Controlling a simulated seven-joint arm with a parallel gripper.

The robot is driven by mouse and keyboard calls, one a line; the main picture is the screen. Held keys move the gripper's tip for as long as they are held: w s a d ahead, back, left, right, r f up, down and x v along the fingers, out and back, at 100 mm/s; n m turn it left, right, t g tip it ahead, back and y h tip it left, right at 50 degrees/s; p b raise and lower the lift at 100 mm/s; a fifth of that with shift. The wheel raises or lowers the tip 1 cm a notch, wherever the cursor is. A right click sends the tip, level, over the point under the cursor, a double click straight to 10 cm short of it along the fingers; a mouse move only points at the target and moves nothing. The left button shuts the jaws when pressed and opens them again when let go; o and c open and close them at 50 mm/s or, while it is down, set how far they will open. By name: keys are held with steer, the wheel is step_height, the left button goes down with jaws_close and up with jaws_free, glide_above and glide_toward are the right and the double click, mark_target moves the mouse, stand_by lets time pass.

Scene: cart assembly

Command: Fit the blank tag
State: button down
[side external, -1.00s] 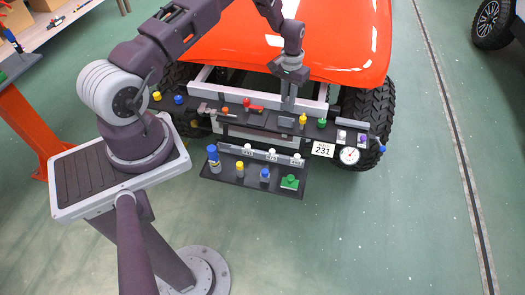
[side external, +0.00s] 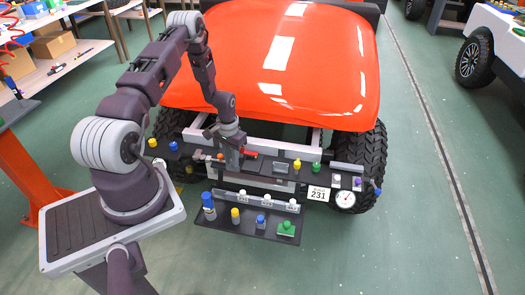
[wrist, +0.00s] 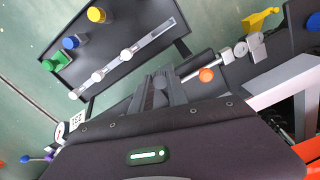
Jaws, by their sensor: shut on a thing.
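My gripper (side external: 240,158) is over the left half of the dark shelf across the vehicle's front, beside a red-handled tool (side external: 251,154). In the wrist view my gripper (wrist: 160,88) is shut on a small grey piece (wrist: 160,81) with a rounded end. It is mostly hidden between the fingers, so I cannot tell if it is the blank tag. Below the shelf is a light rail (wrist: 145,44) with several white knobs, such as this one (wrist: 97,76). The side view shows small numbered tags under knobs (side external: 267,198) there. A plate reading 231 (side external: 318,194) hangs farther right.
A lower dark tray (side external: 255,229) holds blue, yellow and green items. A round gauge (side external: 346,199) hangs at right. The orange hood (side external: 280,60) rises behind.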

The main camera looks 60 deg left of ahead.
steer(key=s+d+f, duration=0.1)
steer(key=s, duration=0.5)
steer(key=shift+s, duration=0.4)
steer(key=shift+f, duration=2.25)
steer(key=shift+f, duration=0.1)
steer(key=shift+f, duration=1.9)
steer(key=shift+f, duration=0.1)
steer(key=c, duration=1.2)
jaws_free()
